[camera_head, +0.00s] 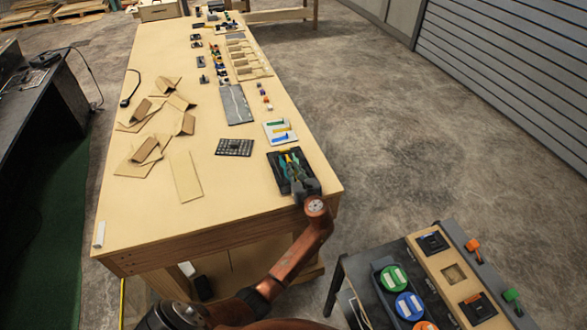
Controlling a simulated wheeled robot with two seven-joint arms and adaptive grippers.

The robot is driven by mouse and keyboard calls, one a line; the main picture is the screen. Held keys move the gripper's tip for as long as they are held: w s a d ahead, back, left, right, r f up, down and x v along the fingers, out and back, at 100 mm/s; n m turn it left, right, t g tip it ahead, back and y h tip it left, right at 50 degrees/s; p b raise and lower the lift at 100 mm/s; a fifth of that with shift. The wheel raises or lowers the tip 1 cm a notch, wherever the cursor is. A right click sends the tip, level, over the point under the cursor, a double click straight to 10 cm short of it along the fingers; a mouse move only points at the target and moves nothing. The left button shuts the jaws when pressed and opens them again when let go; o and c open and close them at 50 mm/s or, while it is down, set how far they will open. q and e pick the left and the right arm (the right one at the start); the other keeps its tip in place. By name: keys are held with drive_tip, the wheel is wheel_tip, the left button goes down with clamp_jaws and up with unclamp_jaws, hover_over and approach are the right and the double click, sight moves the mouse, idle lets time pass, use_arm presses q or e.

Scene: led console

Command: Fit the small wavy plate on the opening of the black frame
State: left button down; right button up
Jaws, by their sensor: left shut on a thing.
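My left gripper (303,186) is at the near right corner of the long wooden table, over the near edge of a black tray (273,159). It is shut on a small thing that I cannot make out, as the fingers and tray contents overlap. Thin teal and yellow pieces (290,162) stand up in the tray beyond the gripper. A wooden panel at the lower right holds a black square frame (433,242) and a second black square (478,308). I cannot tell which is the frame with the opening, nor identify the wavy plate. My right gripper is not in view.
The wooden table (230,205) carries cardboard pieces (185,176), a dark grid plate (234,147), a grey sheet (235,104) and a white card (281,132). The console at the lower right has green (395,279) and blue (409,306) round parts. Bare floor lies right of the table.

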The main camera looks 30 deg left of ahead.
use_arm(q)
drive_tip(key=shift+f, duration=0.1)
idle(0.3)
drive_tip(key=c, duration=1.9)
unclamp_jaws()
drive_tip(key=shift+s+d, duration=0.1)
drive_tip(key=v, duration=1.1)
drive_tip(key=shift+s+d, duration=0.25)
drive_tip(key=shift+s, duration=0.05)
